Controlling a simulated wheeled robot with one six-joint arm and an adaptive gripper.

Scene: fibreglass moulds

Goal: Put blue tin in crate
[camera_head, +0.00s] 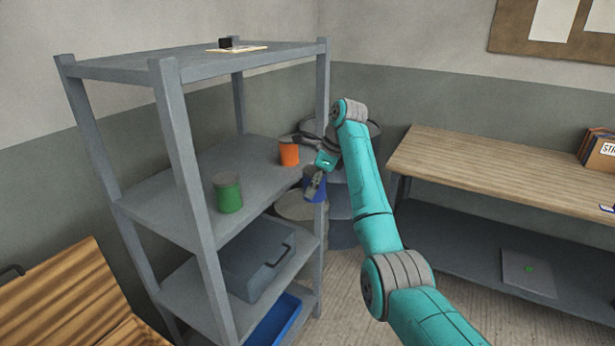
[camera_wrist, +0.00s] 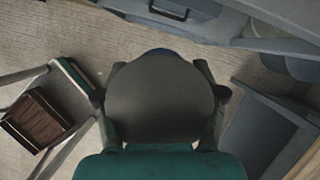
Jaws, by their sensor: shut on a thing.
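The blue tin (camera_head: 319,186) is held in my gripper (camera_head: 313,183) by the shelf unit's right front post, partly hidden by the fingers. In the wrist view the tin's grey round top (camera_wrist: 160,100) fills the space between the fingers, with a thin blue edge (camera_wrist: 165,52) beyond it. My gripper is shut on the tin, with a finger on either side. A blue open-topped container (camera_head: 278,322), possibly the crate, sits on the shelf unit's lowest shelf, partly hidden by the shelf structure.
An orange tin (camera_head: 289,153) and a green tin (camera_head: 228,195) stand on the middle shelf (camera_head: 200,177). A grey toolbox (camera_head: 252,262) sits below. A wooden-topped workbench (camera_head: 490,172) stands at right. Round drums (camera_head: 297,206) stand behind the shelf unit's right side.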

